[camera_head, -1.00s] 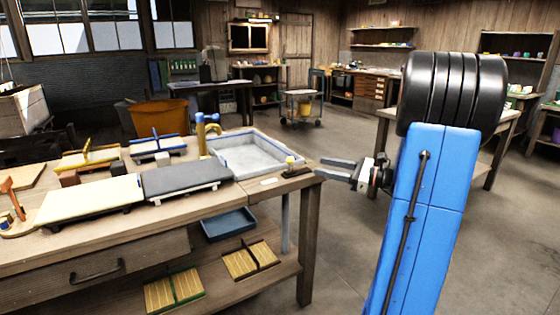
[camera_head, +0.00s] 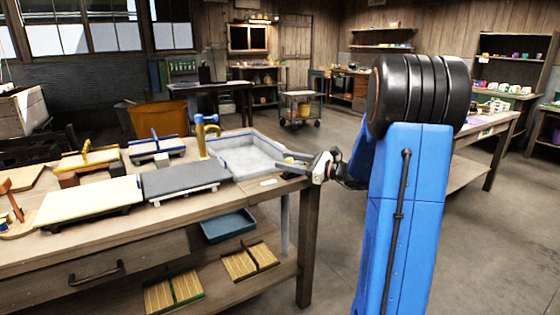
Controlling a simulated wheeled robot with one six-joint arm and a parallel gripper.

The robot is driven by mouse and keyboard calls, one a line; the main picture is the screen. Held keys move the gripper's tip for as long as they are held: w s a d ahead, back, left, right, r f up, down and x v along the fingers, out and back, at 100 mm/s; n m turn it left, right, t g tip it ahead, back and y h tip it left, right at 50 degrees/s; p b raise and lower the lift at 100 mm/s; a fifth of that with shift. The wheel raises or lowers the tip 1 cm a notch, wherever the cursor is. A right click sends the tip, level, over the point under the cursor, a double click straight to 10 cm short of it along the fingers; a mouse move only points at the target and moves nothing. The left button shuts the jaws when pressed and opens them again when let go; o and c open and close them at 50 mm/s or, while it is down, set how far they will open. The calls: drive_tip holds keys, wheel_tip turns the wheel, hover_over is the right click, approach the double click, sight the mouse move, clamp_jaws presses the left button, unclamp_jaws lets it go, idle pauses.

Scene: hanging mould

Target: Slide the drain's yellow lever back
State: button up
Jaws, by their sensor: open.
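The drain's yellow lever (camera_head: 289,160) is a small yellow knob on a dark plate at the right end of the workbench, beside the sink. It is now mostly hidden by my gripper. My gripper (camera_head: 284,161) points left, low over the bench's right corner, with its fingers open at the lever. I cannot tell whether the fingers touch the lever or stand on both sides of it. The pale sink tray (camera_head: 245,170) with a blue rim lies just left of my gripper.
A yellow tap with a blue top (camera_head: 203,135) stands at the sink's left edge. A dark grey slab (camera_head: 187,179) and a cream slab (camera_head: 90,203) lie on the workbench (camera_head: 200,225). A small white label (camera_head: 268,182) lies near the front edge.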

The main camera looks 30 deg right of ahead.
drive_tip(key=shift+x, duration=1.55)
clamp_jaws()
drive_tip(key=shift+w+d, duration=0.1)
drive_tip(key=shift+d, duration=3)
unclamp_jaws()
drive_tip(key=shift+d, duration=0.2)
drive_tip(key=v, duration=1.7)
drive_tip(key=shift+s, duration=0.25)
